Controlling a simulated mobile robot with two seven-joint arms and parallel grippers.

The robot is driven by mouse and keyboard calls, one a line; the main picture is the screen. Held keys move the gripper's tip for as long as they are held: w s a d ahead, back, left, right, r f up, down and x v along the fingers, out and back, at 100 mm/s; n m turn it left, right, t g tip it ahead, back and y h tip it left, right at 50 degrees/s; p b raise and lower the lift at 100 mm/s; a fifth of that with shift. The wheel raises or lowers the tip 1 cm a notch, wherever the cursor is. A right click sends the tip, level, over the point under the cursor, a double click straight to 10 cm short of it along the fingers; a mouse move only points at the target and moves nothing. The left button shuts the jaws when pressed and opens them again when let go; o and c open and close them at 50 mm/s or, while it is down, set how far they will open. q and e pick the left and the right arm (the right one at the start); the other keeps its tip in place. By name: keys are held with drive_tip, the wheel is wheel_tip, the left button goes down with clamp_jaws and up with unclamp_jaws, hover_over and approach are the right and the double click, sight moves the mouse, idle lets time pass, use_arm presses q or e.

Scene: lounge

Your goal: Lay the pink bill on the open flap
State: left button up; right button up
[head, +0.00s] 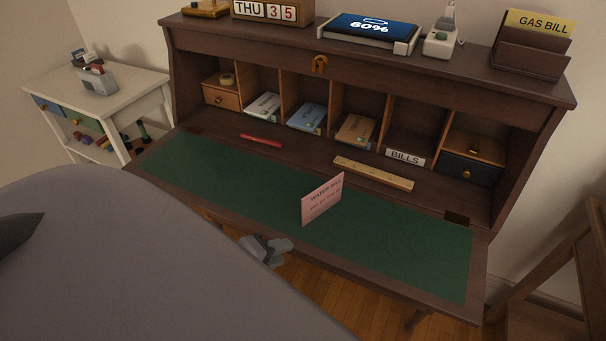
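The pink bill (322,200), marked WATER BILL, stands steeply tilted over the middle of the green-lined open flap (410,242) of the desk. I cannot tell whether its lower edge touches the flap. My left gripper (280,251) is at the flap's front edge, below and left of the bill. Its grey fingertips look a little apart, with a visible gap between them and the bill. Part of this gripper is hidden behind the large grey shape in front.
A red pen (261,141) and a wooden ruler (373,174) lie behind the green area. Pigeonholes hold several booklets; one is labelled BILLS (405,157). A yellow gas bill (540,24) stands in a top holder. The flap's left and right parts are clear.

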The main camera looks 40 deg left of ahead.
use_arm(q)
drive_tip(key=s+d+f+n, duration=0.1)
drive_tip(key=d+f+n, duration=0.2)
drive_tip(key=n, duration=0.6)
drive_tip(key=s+d+f+n+h, duration=0.1)
drive_tip(key=s+d+f+n, duration=0.1)
drive_tip(key=d+f+n, duration=0.2)
drive_tip(key=shift+d+f+n+g, duration=0.15)
drive_tip(key=shift+d+n+g, duration=0.15)
drive_tip(key=shift+d+n, duration=1.6)
drive_tip(key=shift+s+a+n, duration=0.1)
drive_tip(key=shift+a+n, duration=0.4)
drive_tip(key=shift+a, duration=0.05)
